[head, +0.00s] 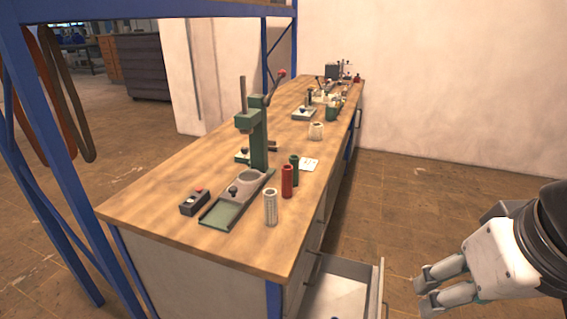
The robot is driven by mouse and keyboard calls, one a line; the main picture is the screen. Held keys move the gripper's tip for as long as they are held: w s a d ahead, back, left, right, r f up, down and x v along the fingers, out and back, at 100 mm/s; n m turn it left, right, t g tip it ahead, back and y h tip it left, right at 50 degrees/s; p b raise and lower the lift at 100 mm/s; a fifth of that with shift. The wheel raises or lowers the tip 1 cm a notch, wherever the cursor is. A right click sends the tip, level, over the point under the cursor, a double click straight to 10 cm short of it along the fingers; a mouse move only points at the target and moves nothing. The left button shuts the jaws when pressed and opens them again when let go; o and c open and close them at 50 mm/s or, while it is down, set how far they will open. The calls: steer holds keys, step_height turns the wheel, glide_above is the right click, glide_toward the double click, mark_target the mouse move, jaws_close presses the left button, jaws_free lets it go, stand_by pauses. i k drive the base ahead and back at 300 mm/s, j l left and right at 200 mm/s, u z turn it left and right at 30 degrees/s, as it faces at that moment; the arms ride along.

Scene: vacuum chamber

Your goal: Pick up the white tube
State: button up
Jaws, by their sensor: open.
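The white tube (271,207) stands upright on the wooden workbench (150,205), near its front right edge. A red tube (287,181) stands just behind it, and a dark green tube (294,169) stands behind the red one. My gripper (425,288) is at the lower right, beyond the bench's right side and over the floor. It is open and empty, well apart from the white tube. The white tube is in plain view with nothing in front of it.
A green press (258,140) with a raised lever stands left of the tubes, with a small dark control box (195,202) nearby. An open drawer (345,285) juts out below the bench, between bench and gripper. A blue frame (48,130) stands at left. Floor at right is clear.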

mark_target(270, 208)
steer(key=i+j+z, duration=0.15)
steer(key=j, duration=0.2)
steer(key=i+j+z, duration=0.1)
steer(key=j, duration=0.25)
steer(key=i+j+z, duration=0.15)
steer(key=j, duration=0.2)
steer(key=i+j+z, duration=0.15)
steer(key=j, duration=0.2)
